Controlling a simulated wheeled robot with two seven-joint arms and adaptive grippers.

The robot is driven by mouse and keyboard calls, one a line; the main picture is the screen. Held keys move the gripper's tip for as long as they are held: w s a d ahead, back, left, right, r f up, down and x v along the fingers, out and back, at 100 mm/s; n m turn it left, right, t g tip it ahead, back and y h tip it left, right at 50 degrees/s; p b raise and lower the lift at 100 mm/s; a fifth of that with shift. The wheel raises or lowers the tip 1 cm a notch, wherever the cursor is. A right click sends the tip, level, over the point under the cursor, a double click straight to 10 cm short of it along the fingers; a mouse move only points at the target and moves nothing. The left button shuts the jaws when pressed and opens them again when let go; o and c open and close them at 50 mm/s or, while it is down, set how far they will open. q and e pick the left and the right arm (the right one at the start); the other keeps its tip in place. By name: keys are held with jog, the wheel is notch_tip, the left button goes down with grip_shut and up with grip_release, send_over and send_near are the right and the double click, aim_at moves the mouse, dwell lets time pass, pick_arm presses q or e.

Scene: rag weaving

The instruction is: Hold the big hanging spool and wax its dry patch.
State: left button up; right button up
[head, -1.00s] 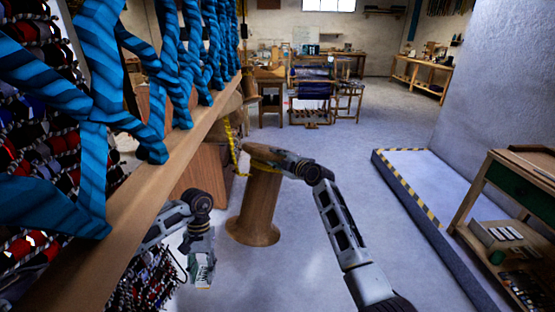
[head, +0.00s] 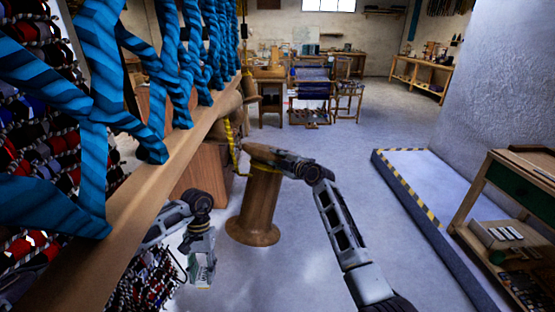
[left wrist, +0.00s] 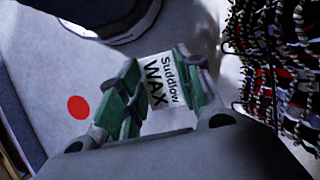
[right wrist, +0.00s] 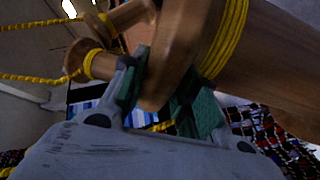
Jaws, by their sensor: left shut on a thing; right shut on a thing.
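The big wooden spool (head: 258,205) hangs, slightly tilted, left of the middle of the head view. Its lower flange is in sight and its upper end is partly hidden by my right gripper (head: 264,158). In the right wrist view my right gripper (right wrist: 160,100) is shut on the spool's wooden rim (right wrist: 172,50), with yellow cord wound close by. My left gripper (head: 200,262) is shut on a pale wax block (head: 203,276), below and left of the spool, apart from it. The block's "WAX" label (left wrist: 160,82) shows in the left wrist view. I cannot make out the dry patch.
A wooden beam (head: 130,190) with thick blue striped ropes (head: 90,130) runs along the left. Multicoloured yarn (left wrist: 280,70) hangs close to my left gripper. A low platform with a striped edge (head: 405,185) and a bench (head: 520,190) stand at the right. The middle floor is clear.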

jog(key=o, duration=1.1)
jog(key=shift+s+d, duration=0.1)
jog(key=shift+s, duration=0.05)
jog(key=shift+v, duration=5.8)
